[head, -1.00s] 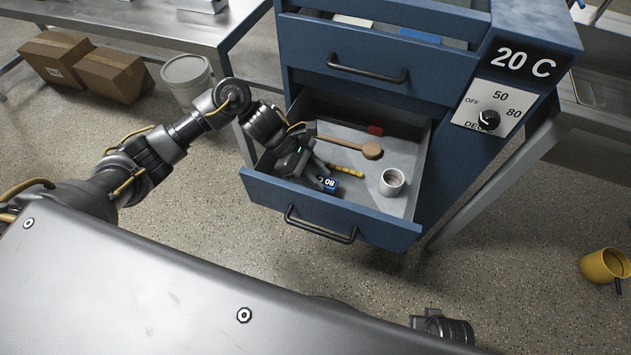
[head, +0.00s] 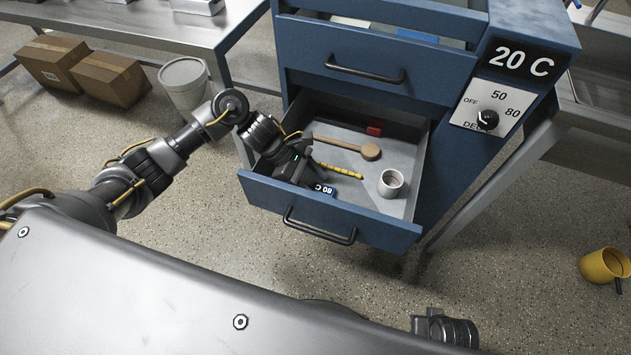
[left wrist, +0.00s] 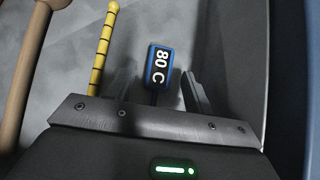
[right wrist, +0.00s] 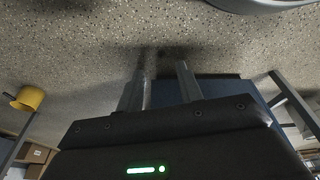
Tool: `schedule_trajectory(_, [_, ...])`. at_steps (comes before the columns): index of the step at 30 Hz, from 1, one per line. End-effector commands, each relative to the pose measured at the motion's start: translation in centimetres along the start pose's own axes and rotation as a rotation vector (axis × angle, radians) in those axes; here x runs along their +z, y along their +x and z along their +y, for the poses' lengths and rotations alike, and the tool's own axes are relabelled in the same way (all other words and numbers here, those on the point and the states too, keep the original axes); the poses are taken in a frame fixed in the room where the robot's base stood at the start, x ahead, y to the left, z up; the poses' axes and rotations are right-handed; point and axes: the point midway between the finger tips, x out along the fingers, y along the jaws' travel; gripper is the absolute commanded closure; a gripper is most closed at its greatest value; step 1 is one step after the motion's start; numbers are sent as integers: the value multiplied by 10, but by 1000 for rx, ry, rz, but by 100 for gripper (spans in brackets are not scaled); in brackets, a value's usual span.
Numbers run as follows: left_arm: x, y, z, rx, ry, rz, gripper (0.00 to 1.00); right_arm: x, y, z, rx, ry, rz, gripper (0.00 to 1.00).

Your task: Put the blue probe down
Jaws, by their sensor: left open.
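The blue probe (head: 322,189), with an "80 C" label on its head, lies at the front left of the open drawer (head: 275,193). It also shows in the left wrist view (left wrist: 160,66), its head between and slightly beyond my finger lines. My left gripper (head: 308,172) is over the drawer, just behind the probe. In the left wrist view my left gripper (left wrist: 158,80) is open, fingers apart and clear of the probe's head. The probe's lower end is hidden by the gripper body. My right gripper (right wrist: 161,70) is open and empty over the floor.
In the drawer are a yellow ringed rod (head: 340,170) close to the probe, a wooden tool (head: 345,146), a red block (head: 375,129) and a white cup (head: 391,183). An upper drawer (head: 365,62) is above. A yellow mug (head: 603,266) is on the right.

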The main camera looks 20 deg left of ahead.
Motion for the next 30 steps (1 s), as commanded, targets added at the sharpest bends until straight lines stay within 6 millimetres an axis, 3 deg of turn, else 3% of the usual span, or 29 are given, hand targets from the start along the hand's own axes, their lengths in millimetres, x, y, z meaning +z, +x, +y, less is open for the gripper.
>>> schedule_trajectory(15, [0, -97, 1, 4, 2, 2, 48, -8, -12, 1, 1, 3, 15, 64])
schedule_trajectory(21, [0, -113, 0, 1, 0, 1, 48, -3, -16, 1, 1, 5, 6, 64])
schedule_trajectory(30, [0, -115, 0, 1, 0, 0, 48, -2, -16, 1, 1, 4, 5, 64])
